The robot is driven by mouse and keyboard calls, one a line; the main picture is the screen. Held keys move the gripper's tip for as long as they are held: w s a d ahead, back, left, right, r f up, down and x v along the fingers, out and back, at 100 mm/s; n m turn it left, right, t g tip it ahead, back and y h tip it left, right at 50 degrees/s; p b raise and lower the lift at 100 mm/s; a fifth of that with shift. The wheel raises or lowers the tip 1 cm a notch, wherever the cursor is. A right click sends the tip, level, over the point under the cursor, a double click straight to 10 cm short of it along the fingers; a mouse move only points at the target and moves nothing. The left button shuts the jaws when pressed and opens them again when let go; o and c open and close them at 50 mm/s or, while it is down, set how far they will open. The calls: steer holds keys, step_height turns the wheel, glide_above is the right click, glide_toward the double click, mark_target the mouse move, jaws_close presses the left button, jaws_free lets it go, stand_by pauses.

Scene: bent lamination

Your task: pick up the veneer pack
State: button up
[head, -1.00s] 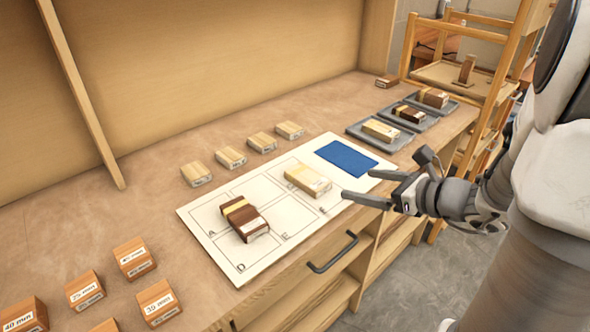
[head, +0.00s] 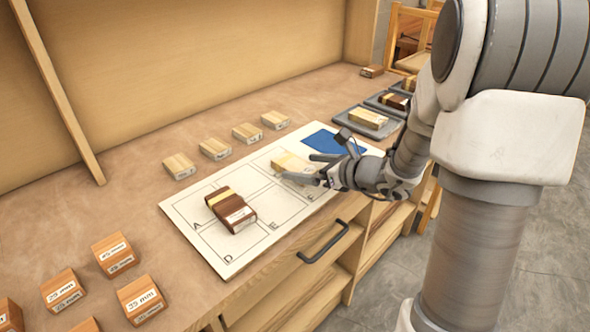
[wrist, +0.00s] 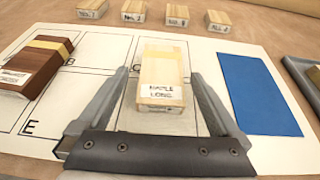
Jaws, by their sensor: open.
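A pale veneer pack (head: 290,161) labelled "MAPLE LONG" lies flat on the white lettered sheet (head: 185,212), and it also shows in the wrist view (wrist: 162,72). My gripper (head: 299,167) is open around it, low over the sheet. In the wrist view one finger is on each side of the pack's near part, with a gap on both sides. A second pack (head: 231,208), dark brown with a light band, lies on the sheet further left, also at the left edge of the wrist view (wrist: 36,62). Part of the pale pack is hidden by my gripper in the head view.
A blue patch (wrist: 257,92) lies right of the pale pack. Several small wood blocks (head: 247,132) line the bench behind the sheet. Grey trays (head: 352,121) with packs stand to the right, and labelled brown blocks (head: 113,255) at the front left.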

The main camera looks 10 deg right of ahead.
mark_target(294, 164)
steer(key=x, duration=0.4)
steer(key=shift+w+d+r+b, duration=0.1)
steer(key=shift+w+b, duration=0.05)
steer(key=shift+b, duration=0.15)
steer(key=c, duration=1.4)
steer(key=shift+r, duration=0.1)
